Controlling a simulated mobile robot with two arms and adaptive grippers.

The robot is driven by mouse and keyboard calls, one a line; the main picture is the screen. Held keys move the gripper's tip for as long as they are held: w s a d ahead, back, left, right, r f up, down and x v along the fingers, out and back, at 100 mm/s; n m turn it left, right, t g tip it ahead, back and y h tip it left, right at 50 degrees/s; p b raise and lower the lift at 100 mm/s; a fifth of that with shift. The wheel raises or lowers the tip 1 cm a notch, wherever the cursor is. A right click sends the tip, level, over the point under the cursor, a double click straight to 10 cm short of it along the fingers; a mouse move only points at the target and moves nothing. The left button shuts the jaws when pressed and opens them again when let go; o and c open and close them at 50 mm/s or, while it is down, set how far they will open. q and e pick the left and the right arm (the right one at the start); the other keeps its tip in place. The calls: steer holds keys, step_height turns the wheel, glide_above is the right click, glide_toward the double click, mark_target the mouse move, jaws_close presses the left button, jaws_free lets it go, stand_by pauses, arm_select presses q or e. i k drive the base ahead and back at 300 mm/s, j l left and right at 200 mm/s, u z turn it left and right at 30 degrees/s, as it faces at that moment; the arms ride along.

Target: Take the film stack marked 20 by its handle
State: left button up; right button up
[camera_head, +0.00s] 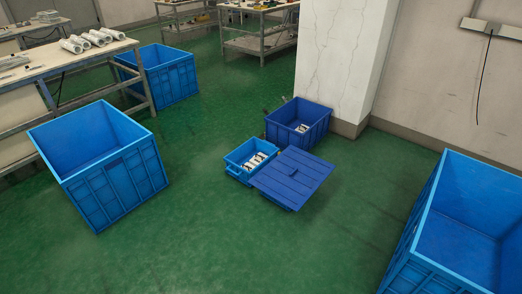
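No marking 20 and no handle can be read or made out, so I cannot tell which thing is the film stack. Several white rolls (88,40) lie on the workbench at the upper left. Several small white items (254,161) lie in a small light blue crate on the floor near the middle. Another small white item (302,128) lies in the darker blue crate by the pillar. Neither of my grippers is in view.
Large blue bins stand at left (118,189), upper left (174,81) and right (427,274). The workbench (62,60) is upper left. Green floor (250,245) is clear in front.

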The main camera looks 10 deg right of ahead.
mark_target(249, 166)
steer(key=i+j+z, duration=0.15)
steer(key=i+j, duration=0.2)
steer(key=i+j+z, duration=0.15)
steer(key=i+j, duration=0.15)
steer(key=i+j+z, duration=0.15)
steer(key=i+j, duration=0.15)
steer(key=j, duration=0.2)
steer(key=i+j+z, duration=0.1)
steer(key=i+j, duration=0.2)
steer(key=j, duration=0.15)
